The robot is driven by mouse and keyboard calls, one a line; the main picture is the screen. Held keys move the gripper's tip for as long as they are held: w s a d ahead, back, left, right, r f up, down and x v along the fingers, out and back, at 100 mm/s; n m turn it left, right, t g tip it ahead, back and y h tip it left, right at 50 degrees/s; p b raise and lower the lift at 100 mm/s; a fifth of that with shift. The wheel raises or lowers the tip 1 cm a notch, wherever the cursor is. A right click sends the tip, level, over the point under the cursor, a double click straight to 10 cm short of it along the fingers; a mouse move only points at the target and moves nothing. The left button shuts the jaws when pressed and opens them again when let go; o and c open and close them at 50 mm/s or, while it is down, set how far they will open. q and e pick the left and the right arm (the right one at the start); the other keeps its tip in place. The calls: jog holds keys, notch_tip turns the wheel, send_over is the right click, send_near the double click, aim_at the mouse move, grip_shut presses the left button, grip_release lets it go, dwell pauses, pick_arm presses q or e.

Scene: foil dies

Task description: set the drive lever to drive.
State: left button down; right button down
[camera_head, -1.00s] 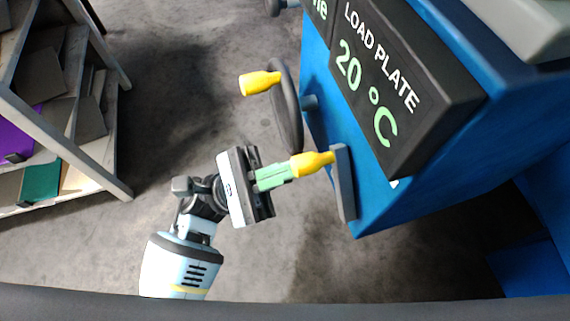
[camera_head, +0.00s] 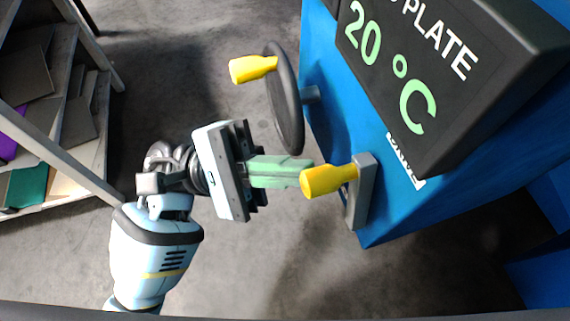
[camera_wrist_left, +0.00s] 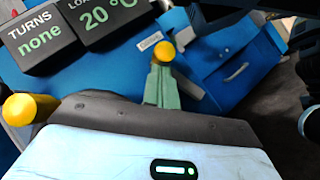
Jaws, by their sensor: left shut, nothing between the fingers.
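The drive lever (camera_head: 358,200) is a grey bar on the side of the blue machine, with its yellow handle (camera_head: 328,180) sticking out to the left. It hangs downward from its upper end, below the wheel. My left gripper (camera_head: 302,172) is shut and empty. Its green fingers point at the free end of the yellow handle and are very close to it; I cannot tell if they touch. In the left wrist view, the yellow knob (camera_wrist_left: 165,53) shows just beyond the closed green fingertips (camera_wrist_left: 162,72). A white label (camera_head: 405,160) beside the lever is partly hidden by the display. My right gripper is not in view.
A dark handwheel (camera_head: 286,100) with a yellow handle (camera_head: 252,69) is above the lever. A black display (camera_head: 440,80) reading 20 °C overhangs the machine (camera_head: 385,205). Grey shelves (camera_head: 70,130) stand at the left. The floor between is clear.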

pick_arm(q)
jog(key=shift+s+d+r+m+g+y+b, duration=0.1)
jog(key=shift+s+r+m+g+y+b, duration=0.3)
jog(key=shift+m, duration=0.35)
jog(key=shift+s+d+r+m+g+y+b, duration=0.15)
jog(key=shift+m+y+b, duration=0.2)
jog(key=shift+m+y, duration=0.35)
jog(key=shift+s+d+r+m+g+y+b, duration=0.1)
jog(key=shift+s+r+m+g+y+b, duration=0.2)
jog(key=shift+m, duration=0.55)
jog(key=shift+s, duration=0.1)
jog(key=shift+a+f, duration=0.1)
